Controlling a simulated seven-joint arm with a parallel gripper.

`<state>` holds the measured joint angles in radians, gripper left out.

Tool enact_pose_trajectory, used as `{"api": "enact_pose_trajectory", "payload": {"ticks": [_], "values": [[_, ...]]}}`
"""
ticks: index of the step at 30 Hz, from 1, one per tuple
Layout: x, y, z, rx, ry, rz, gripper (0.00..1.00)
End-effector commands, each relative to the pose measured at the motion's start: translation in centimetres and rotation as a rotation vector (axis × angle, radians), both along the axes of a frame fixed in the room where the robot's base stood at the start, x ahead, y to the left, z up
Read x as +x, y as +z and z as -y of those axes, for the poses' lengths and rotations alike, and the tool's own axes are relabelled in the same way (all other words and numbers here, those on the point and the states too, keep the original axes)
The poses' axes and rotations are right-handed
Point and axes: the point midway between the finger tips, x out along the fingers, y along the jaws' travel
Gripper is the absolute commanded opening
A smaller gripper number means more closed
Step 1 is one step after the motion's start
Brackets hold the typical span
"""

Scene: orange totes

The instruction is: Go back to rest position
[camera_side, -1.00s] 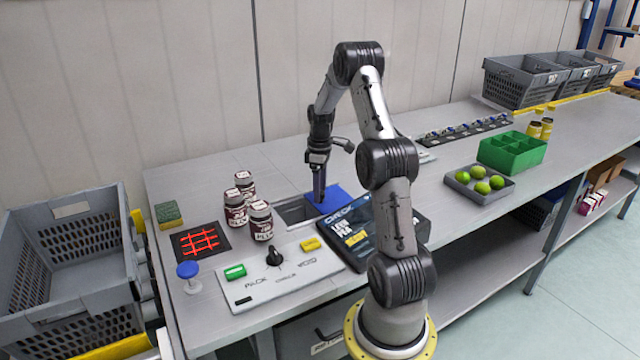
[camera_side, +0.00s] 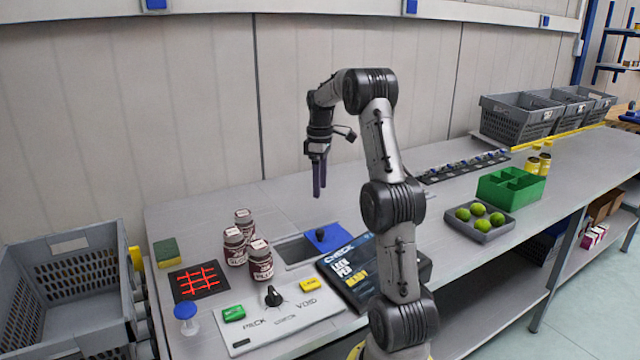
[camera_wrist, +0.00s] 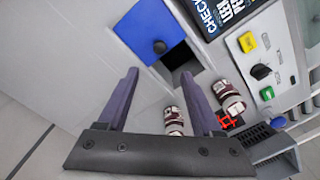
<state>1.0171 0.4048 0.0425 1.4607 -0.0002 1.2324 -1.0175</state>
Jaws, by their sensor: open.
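My gripper (camera_side: 319,192) hangs pointing down in the side view, high above the bench and clear of everything. In the wrist view its two fingers (camera_wrist: 163,88) are spread apart with nothing between them. Below it is a blue sliding lid (camera_side: 327,237) with a dark knob, beside a rectangular opening (camera_side: 292,251) in the bench. The wrist view also shows the blue lid (camera_wrist: 150,25) and the dark opening next to it.
Several dark red jars (camera_side: 235,247) stand left of the opening. Grey crates (camera_side: 520,118) stand at the back right. The space around my gripper is free.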

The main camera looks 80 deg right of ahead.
Motion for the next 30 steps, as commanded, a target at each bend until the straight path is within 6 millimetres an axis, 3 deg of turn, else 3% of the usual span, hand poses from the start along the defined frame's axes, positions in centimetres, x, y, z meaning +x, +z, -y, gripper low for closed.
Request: {"api": "enact_pose_trajectory", "payload": {"ticks": [14, 17, 19, 22, 24, 30], "values": [[0.1, 0.0, -0.1, 0.000, 0.004, 0.000, 0.67], [1.5, 0.7, -1.0, -0.013, 0.040, 0.009, 0.67], [3.2, 2.5, -2.5, -0.045, 0.087, 0.031, 0.67], [5.7, 5.8, -6.8, -0.092, 0.191, 0.070, 0.67], [6.8, 8.1, -11.1, -0.122, 0.278, 0.103, 0.67], [6.4, 11.8, -22.6, -0.177, 0.415, 0.208, 0.67]]}}
